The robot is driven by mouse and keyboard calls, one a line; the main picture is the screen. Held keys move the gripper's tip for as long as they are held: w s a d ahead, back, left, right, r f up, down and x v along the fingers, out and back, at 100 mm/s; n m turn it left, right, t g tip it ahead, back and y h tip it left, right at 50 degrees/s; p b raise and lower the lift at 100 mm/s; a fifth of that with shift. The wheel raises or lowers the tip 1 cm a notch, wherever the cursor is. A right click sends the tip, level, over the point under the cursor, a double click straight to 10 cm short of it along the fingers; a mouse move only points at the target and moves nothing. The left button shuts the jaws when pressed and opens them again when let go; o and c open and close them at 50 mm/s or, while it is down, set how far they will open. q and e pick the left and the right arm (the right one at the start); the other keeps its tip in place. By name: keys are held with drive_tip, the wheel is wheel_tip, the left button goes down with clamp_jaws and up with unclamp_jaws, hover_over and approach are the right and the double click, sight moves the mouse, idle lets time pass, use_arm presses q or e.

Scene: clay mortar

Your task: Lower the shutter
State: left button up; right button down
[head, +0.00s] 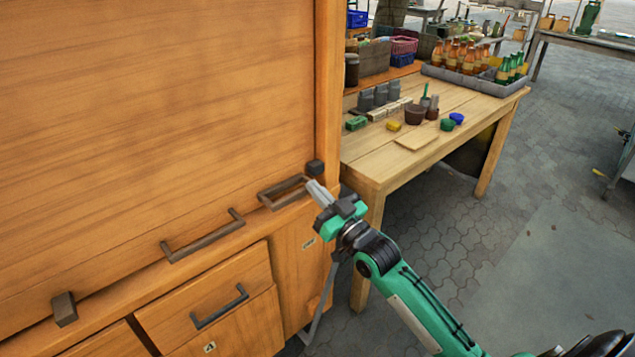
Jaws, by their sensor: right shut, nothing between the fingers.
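The shutter (150,110) is a large orange-brown wooden panel filling the left of the head view. Its lower edge lies close to the cabinet ledge; I cannot tell whether a gap is left. A dark bar handle (203,238) sits low on the panel. A dark rectangular loop (284,192) sits to its right, near the cabinet's right post. My right gripper (316,189) is shut and empty, just right of the loop, pointing up and left; I cannot tell whether it touches it. My left gripper is out of view.
A drawer with a dark handle (219,306) is below the ledge. Dark blocks stand at the panel's lower left (64,309) and right (315,167). A wooden table (470,120) holding bottles, pots and blocks stands right of the cabinet. The paved floor (520,220) at right is mostly clear.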

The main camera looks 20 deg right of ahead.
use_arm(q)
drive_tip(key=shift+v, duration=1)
use_arm(e)
drive_tip(key=shift+f, duration=1.1)
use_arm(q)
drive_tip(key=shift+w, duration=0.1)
use_arm(e)
drive_tip(key=shift+f, duration=0.1)
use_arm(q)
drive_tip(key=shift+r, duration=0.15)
